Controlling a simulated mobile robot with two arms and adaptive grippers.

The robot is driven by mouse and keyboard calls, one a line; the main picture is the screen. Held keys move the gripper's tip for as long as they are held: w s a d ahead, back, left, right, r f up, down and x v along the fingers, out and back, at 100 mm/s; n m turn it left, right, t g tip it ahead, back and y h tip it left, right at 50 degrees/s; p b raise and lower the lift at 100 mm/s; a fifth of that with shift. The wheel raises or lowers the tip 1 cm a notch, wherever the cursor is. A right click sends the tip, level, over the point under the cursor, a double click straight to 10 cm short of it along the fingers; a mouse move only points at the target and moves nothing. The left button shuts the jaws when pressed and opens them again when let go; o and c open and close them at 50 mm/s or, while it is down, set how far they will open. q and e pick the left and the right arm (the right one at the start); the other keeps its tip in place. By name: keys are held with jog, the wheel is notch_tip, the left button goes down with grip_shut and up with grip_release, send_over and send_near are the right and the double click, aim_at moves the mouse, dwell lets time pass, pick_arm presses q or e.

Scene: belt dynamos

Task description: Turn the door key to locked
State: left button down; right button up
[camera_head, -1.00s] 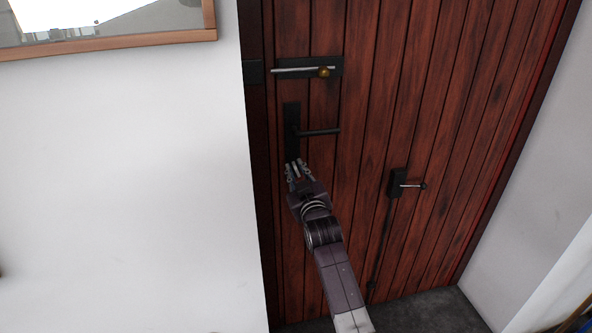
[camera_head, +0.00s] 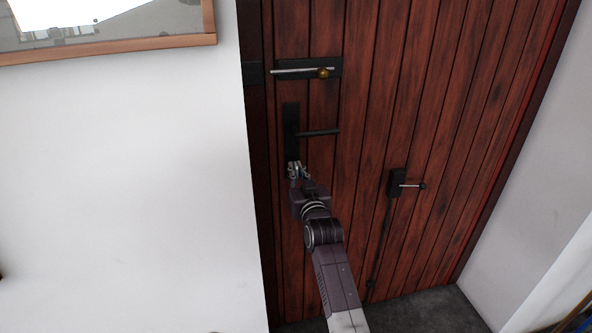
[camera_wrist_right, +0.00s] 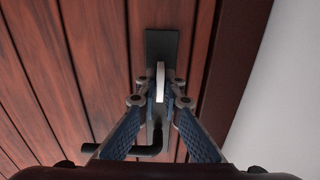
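The wooden door (camera_head: 400,110) carries a black lock plate (camera_head: 291,118) with a lever handle (camera_head: 320,132). In the right wrist view the pale key (camera_wrist_right: 160,80) stands out edge-on from the black plate (camera_wrist_right: 161,48). My right gripper (camera_head: 295,168) is at the lower end of the plate, below the handle. In the wrist view the right gripper (camera_wrist_right: 161,90) has its fingertips closed in on both sides of the key. In the head view the fingers hide the key. My left gripper is not in view.
A sliding bolt with a brass knob (camera_head: 323,73) sits above the handle. A second small black latch (camera_head: 397,184) is lower right on the door. A white wall (camera_head: 120,190) with a framed picture (camera_head: 105,48) is at left.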

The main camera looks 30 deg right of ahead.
jog(key=o, duration=0.4)
jog(key=v, duration=1.2)
jog(key=shift+a, duration=0.1)
jog(key=shift+f, duration=0.1)
